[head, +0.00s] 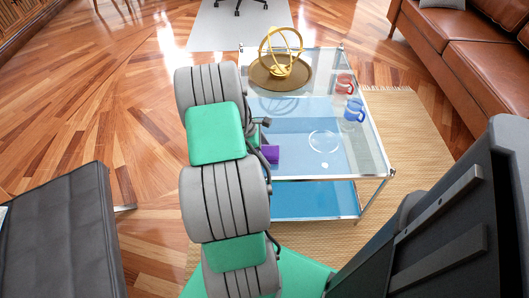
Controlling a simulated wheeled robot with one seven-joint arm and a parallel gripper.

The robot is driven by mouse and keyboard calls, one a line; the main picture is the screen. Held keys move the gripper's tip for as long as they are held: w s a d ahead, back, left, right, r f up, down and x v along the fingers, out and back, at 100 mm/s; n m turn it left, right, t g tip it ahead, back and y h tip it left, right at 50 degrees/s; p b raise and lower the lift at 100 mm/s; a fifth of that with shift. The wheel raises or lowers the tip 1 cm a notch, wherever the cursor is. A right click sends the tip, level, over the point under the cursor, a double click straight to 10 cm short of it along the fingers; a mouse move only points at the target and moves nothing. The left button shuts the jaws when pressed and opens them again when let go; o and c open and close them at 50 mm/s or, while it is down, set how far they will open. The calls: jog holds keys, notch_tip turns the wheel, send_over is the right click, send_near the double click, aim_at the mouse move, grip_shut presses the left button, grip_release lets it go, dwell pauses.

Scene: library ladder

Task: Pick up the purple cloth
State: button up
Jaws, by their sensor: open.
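The purple cloth (271,153) shows as a small folded, block-like purple shape on the near left part of the glass-topped table (300,165). My grey and green arm covers the area just left of it and may hide part of the cloth. My gripper cannot be made out; it seems hidden behind my arm's links, so its distance from the cloth cannot be told.
A gold ring ornament (281,52) stands on a round brown tray (262,84) at the table's back. A red mug (344,84) and a blue mug (354,111) stand at the right. A clear round dish (323,142) lies nearer. A brown sofa (470,50) and black bench (62,235) flank the floor.

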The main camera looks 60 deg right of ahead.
jog(key=shift+f, duration=0.1)
jog(key=shift+c, duration=0.4)
jog(key=c, duration=1.4)
